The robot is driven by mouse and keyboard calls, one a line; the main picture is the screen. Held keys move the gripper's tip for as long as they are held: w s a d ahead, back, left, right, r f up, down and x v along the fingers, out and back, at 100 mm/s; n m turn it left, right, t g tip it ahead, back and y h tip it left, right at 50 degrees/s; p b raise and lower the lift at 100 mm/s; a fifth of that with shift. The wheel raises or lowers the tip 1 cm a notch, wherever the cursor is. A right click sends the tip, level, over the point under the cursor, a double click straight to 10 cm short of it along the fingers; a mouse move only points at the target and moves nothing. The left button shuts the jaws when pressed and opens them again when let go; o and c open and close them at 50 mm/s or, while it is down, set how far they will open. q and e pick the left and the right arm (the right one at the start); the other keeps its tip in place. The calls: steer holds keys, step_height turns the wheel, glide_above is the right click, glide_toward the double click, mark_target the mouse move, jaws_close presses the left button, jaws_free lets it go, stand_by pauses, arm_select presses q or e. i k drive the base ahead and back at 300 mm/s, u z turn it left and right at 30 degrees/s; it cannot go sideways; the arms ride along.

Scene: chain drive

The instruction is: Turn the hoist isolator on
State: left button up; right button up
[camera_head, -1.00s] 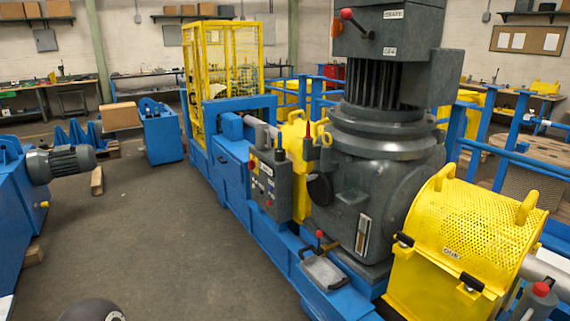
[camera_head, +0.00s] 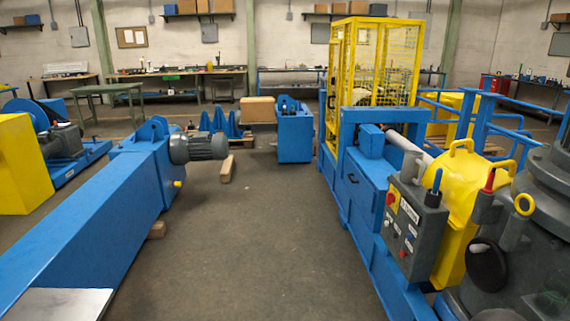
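I cannot make out which thing is the hoist isolator. A grey control box (camera_head: 412,225) stands on the blue machine frame at right, with a red knob (camera_head: 392,201), a small label and several buttons on its face. The label is too small to read. Grey boxes hang on the back wall, one at left (camera_head: 79,36) and one at centre (camera_head: 210,33); no switch position shows on them. Neither of my grippers is in view.
Open grey floor (camera_head: 270,250) runs between the blue beam (camera_head: 100,225) with its motor at left and the blue machine frame (camera_head: 357,200) at right. A yellow mesh cage (camera_head: 380,60), a cardboard box (camera_head: 258,110) and workbenches (camera_head: 180,73) stand farther back.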

mark_target(390, 198)
steer(key=u, duration=0.2)
steer(key=i, duration=2.65)
steer(key=z, duration=0.65)
steer(key=i, duration=0.3)
steer(key=z, duration=0.25)
